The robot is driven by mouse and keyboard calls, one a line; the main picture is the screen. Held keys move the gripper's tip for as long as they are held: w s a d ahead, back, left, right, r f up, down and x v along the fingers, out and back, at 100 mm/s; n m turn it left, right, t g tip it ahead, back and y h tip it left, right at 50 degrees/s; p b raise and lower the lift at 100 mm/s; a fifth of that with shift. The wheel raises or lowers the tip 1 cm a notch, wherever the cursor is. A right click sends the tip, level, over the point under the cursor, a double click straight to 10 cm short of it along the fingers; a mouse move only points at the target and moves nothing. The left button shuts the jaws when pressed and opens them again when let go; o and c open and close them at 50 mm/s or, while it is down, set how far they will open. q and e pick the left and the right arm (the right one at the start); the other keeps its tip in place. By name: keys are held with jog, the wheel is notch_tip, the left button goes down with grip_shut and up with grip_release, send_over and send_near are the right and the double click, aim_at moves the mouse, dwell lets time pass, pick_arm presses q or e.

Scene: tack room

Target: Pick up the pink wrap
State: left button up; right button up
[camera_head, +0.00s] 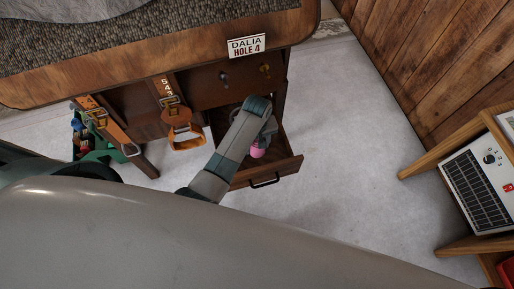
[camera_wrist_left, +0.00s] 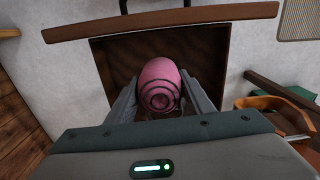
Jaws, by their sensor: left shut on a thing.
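The pink wrap (camera_wrist_left: 160,82) is a rounded roll with dark spiral rings on its near end. In the left wrist view it sits between the two fingers of my left gripper (camera_wrist_left: 162,100), which is shut on it. In the head view the wrap (camera_head: 257,153) shows as a small pink patch below my left gripper (camera_head: 262,140), inside the open drawer (camera_head: 293,164). The arm hides part of the drawer. I cannot tell whether the wrap touches the drawer floor. My right gripper is not in view.
Orange-brown leather straps (camera_head: 184,134) with buckles hang from the wooden cabinet (camera_head: 225,85) left of the drawer. A green container (camera_head: 97,150) stands at far left. A wooden shelf (camera_head: 440,157) with a white device (camera_head: 478,183) stands at right. The floor between is clear.

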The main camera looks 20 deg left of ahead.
pick_arm(q)
jog(key=shift+r, duration=0.3)
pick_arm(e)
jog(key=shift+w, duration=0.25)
